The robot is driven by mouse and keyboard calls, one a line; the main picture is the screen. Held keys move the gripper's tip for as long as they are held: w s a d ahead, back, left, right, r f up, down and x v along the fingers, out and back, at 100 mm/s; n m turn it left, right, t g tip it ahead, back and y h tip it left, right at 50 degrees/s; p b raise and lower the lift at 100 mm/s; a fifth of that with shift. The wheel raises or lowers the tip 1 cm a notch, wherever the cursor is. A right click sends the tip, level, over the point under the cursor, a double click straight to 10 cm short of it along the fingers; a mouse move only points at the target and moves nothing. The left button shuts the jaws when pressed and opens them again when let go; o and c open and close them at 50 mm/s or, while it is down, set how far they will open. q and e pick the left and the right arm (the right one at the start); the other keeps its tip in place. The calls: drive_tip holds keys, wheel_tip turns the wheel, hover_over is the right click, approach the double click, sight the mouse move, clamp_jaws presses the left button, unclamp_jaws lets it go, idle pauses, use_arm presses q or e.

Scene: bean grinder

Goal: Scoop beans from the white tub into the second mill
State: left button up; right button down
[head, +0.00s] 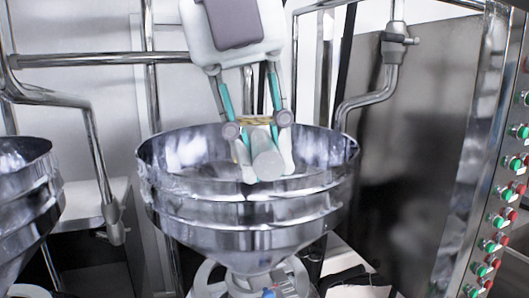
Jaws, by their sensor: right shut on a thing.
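My right gripper (264,163) comes down from the top of the head view, over and partly inside a shiny steel mill hopper (245,205). Its fingers are shut on a pale grey, rounded thing (265,153), which looks like part of a scoop. Its far end and any beans in it cannot be made out. The hopper is a wide funnel on a pale mill body (262,283). A second steel hopper (25,205) is cut off at the left edge. I cannot tell which mill is the second. The white tub and my left gripper are not in view.
Bent steel pipes stand at left (97,150) and right (375,95) of the middle hopper, and a horizontal rail (90,59) runs behind. A steel panel with red and green buttons (500,200) is at the right edge. A pale ledge (85,210) lies between the hoppers.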

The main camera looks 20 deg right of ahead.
sight(254, 122)
drive_tip(key=w+d, duration=0.1)
drive_tip(key=w, duration=0.2)
drive_tip(key=w+d, duration=0.1)
drive_tip(key=w, duration=0.3)
drive_tip(key=w+d+p, duration=0.1)
drive_tip(key=w, duration=0.3)
drive_tip(key=shift+w+d, duration=0.25)
drive_tip(key=shift+d, duration=0.1)
drive_tip(key=shift+s+d+f+y, duration=0.1)
drive_tip(key=shift+s+f+y, duration=0.1)
drive_tip(key=shift+y, duration=0.5)
drive_tip(key=shift+d+t+y, duration=0.5)
drive_tip(key=shift+y, duration=0.3)
drive_tip(key=shift+s+d+f+t+y, duration=0.1)
drive_tip(key=shift+t+y, duration=0.05)
drive_tip(key=shift+y, duration=0.4)
drive_tip(key=shift+d+f+t+y, duration=0.1)
drive_tip(key=shift+t+y, duration=0.05)
drive_tip(key=shift+y, duration=0.4)
drive_tip(key=shift+s+d+f+t+y+b, duration=0.15)
drive_tip(key=shift+d+f+t+y+b, duration=0.3)
drive_tip(key=shift+y+b, duration=1.95)
drive_tip(key=shift+s+d+f+t+y+b, duration=0.15)
drive_tip(key=shift+f+t+y+b, duration=0.55)
drive_tip(key=shift+b, duration=2.85)
drive_tip(key=shift+s+d+f+t+y+b, duration=0.15)
drive_tip(key=shift+d+t+y+b, duration=0.35)
drive_tip(key=shift+y+b, duration=2.1)
